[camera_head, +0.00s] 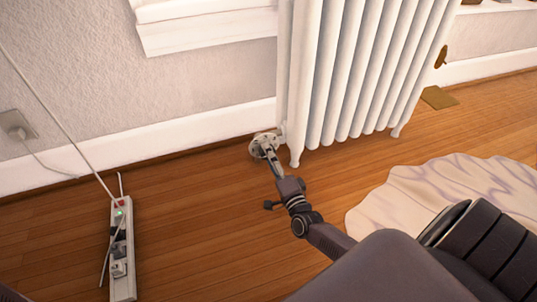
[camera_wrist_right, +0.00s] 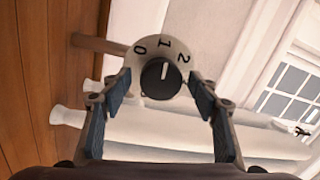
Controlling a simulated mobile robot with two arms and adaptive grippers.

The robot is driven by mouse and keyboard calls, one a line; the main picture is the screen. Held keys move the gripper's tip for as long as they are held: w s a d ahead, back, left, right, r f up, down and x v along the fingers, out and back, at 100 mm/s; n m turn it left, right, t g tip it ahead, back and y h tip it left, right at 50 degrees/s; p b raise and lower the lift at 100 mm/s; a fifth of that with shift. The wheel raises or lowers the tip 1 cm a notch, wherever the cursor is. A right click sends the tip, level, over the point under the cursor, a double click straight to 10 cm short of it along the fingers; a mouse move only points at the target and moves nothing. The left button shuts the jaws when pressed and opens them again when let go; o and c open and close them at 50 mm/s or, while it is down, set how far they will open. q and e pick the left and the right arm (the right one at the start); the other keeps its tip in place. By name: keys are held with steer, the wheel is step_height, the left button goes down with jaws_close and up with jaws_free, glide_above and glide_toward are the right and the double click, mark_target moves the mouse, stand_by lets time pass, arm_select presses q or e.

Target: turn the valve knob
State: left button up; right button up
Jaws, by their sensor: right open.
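The valve knob (camera_head: 260,142) is a pale round dial low at the radiator's left end in the head view. In the right wrist view the knob (camera_wrist_right: 161,78) shows a black centre on a pale disc marked 0, 1 and 2. A white mark on the black centre points towards the 1. My right gripper (camera_head: 269,151) is at the knob. In the wrist view the open right gripper (camera_wrist_right: 160,82) has its blue-padded fingers on either side of the black centre; I cannot tell whether they touch it. My left gripper is not in view.
A white radiator (camera_head: 345,70) stands by the wall, right of the knob. A power strip (camera_head: 122,255) with cables lies on the wooden floor at left. A pale rug (camera_head: 440,185) lies at right. Bare floor (camera_head: 200,220) is clear between strip and my arm.

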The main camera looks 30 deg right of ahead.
steer(key=s+a, duration=0.2)
steer(key=s, duration=0.8)
steer(key=shift+s+f, duration=0.25)
steer(key=shift+f, duration=0.1)
